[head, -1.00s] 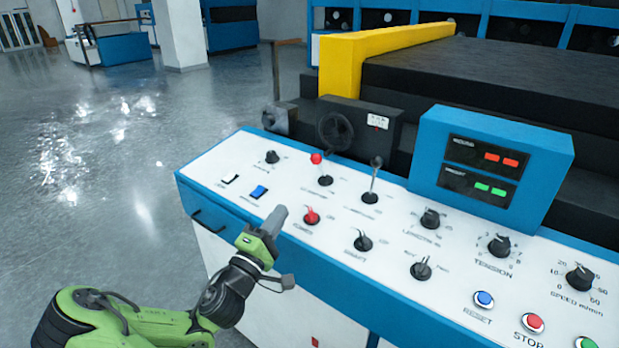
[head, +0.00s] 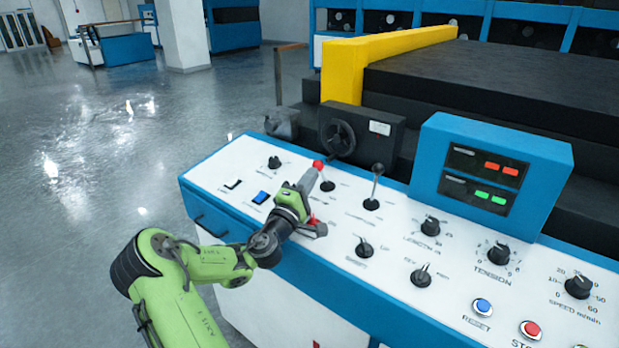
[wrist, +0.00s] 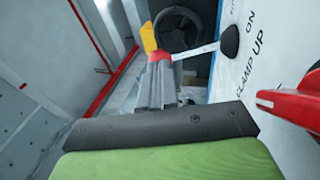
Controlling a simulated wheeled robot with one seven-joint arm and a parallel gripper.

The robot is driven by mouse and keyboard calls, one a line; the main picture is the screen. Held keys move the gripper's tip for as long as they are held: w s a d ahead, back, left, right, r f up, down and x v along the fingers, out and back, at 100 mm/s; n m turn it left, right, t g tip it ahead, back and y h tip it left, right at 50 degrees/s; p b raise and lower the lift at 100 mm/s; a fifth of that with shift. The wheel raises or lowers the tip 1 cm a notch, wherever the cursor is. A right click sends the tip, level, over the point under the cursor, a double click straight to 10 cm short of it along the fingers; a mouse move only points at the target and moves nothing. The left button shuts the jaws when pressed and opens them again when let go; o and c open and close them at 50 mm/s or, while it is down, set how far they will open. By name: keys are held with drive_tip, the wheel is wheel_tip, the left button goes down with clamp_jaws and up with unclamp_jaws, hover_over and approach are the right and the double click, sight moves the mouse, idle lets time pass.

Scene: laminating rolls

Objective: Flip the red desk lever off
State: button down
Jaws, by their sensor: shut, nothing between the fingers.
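The red-tipped lever (head: 318,164) stands on the white desk panel, on a black base. In the wrist view its red ball (wrist: 159,58) sits at my fingertips, and its pale shaft runs right to a black boot beside the word ON. My gripper (head: 312,176) is shut and empty, its tips at or very near the ball; I cannot tell whether they touch. A red knob (head: 314,221) lies just below, partly hidden behind my gripper; it also shows large at the right of the wrist view (wrist: 295,100).
A black-knobbed lever (head: 376,170) stands to the right. A handwheel (head: 338,137) is behind. Black dials, toggles and a blue display box (head: 490,165) fill the panel's right side. Open floor lies left of the desk.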

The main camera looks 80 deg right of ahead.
sight(321, 162)
drive_tip(key=shift+r, duration=0.1)
idle(0.3)
drive_tip(key=d+r+y+p, duration=0.1)
drive_tip(key=y+p, duration=0.1)
drive_tip(key=p, duration=0.4)
drive_tip(key=s+d+r+t+y+p, duration=0.1)
drive_tip(key=r+p, duration=0.1)
drive_tip(key=p, duration=0.5)
drive_tip(key=d+r+m+y+p, duration=0.1)
drive_tip(key=d+y+p, duration=0.1)
drive_tip(key=p, duration=0.5)
drive_tip(key=shift+s+r+y, duration=0.15)
drive_tip(key=shift+s+y, duration=0.15)
drive_tip(key=shift+s, duration=0.1)
drive_tip(key=shift+s+d+t+y+p, duration=0.15)
drive_tip(key=shift+d+t+y+p, duration=0.15)
drive_tip(key=shift+d+y+p, duration=0.35)
drive_tip(key=shift+s+d+p, duration=0.2)
drive_tip(key=shift+p, duration=0.3)
drive_tip(key=shift+h, duration=0.25)
